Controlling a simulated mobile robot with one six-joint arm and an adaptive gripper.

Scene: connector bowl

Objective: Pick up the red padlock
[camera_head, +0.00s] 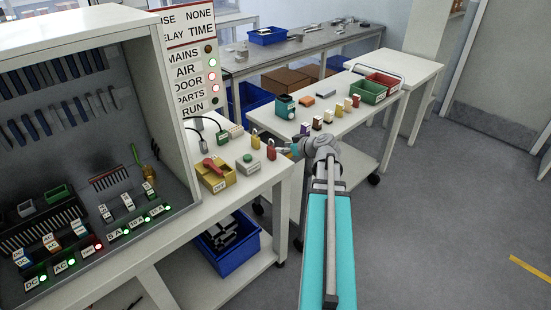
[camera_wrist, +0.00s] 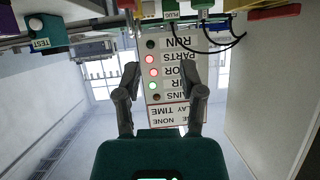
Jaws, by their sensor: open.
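The red padlock (camera_head: 271,150) stands near the right edge of the white bench, beside a yellow padlock (camera_head: 255,139) in the head view. My gripper (camera_head: 290,150) is just to the right of the red padlock, at the end of my teal arm, and looks apart from it. In the wrist view my gripper (camera_wrist: 160,70) has its two fingers spread, with nothing held between them. That view is upside down. A small red shape (camera_wrist: 124,4) is cut off at its top edge; I cannot tell whether it is the padlock.
A yellow box with a red switch (camera_head: 214,172) and a green-button box (camera_head: 247,163) sit left of the padlocks. The sign panel (camera_head: 190,65) stands behind. A white cart (camera_head: 330,130) on the right carries small blocks and red and green bins.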

